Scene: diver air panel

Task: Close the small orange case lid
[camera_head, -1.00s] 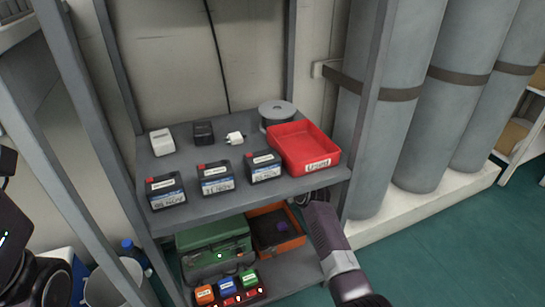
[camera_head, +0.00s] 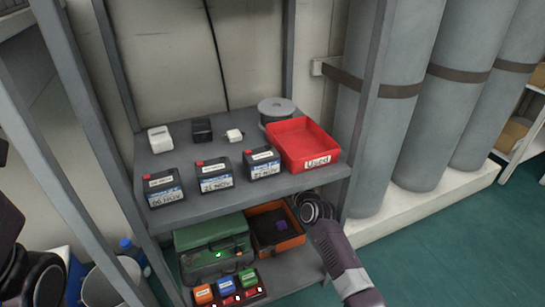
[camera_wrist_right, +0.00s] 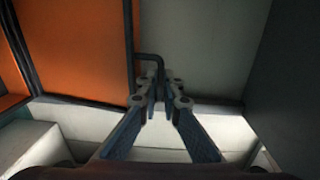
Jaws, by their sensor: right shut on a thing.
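The small orange case (camera_head: 292,243) stands open on the lower shelf, with a dark inside and a small purple thing in it. My right arm reaches in from the right, beside the case; its gripper is mostly hidden behind the shelf in the head view. In the right wrist view, my right gripper (camera_wrist_right: 160,80) is shut on a thin dark handle (camera_wrist_right: 148,56) at the right edge of an orange panel (camera_wrist_right: 82,45) with a dark rim, which looks like the case lid. My left arm's dark parts show at the left edge; its gripper is not visible.
A green case (camera_head: 213,238) stands left of the orange case, and a red box with coloured blocks (camera_head: 228,290) lies in front. The upper shelf (camera_head: 215,205) holds batteries and a red bin (camera_head: 303,142). A shelf upright (camera_head: 362,110) and grey cylinders (camera_head: 405,110) stand at right.

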